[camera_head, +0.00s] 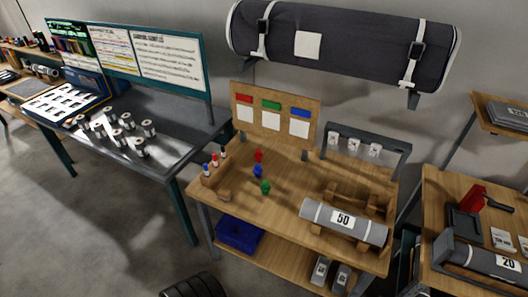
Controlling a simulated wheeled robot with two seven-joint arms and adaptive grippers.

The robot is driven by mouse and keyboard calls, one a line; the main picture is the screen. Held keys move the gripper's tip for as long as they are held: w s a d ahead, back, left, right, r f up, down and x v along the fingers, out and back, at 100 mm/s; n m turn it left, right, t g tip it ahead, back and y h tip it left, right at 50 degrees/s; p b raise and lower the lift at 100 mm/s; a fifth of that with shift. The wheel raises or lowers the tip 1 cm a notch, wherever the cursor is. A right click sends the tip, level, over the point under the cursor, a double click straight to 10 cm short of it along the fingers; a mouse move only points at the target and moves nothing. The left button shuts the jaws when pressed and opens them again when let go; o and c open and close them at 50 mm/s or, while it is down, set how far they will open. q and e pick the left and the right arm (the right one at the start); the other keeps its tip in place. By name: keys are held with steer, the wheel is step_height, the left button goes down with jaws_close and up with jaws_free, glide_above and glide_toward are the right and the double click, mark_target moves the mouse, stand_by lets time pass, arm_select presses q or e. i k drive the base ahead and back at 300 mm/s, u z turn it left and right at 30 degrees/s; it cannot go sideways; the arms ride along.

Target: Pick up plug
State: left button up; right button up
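Three small coloured pieces that look like plugs stand on the middle wooden table (235,192): a red one (258,155), a blue one (258,171) and a green one (265,187). They stand apart in a loose row, in front of a wooden board (290,148) with red, green and blue labels. Which of them is the task's plug I cannot tell.
A grey roll marked 50 (343,221) lies in a wooden cradle on the right of the table. Small capped pieces (214,162) stand in a block at its left edge. A blue bin (238,234) sits on the lower shelf. A black ribbed object (195,287) shows at the bottom.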

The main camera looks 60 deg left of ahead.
mark_target(258, 155)
steer(key=u, duration=1.9)
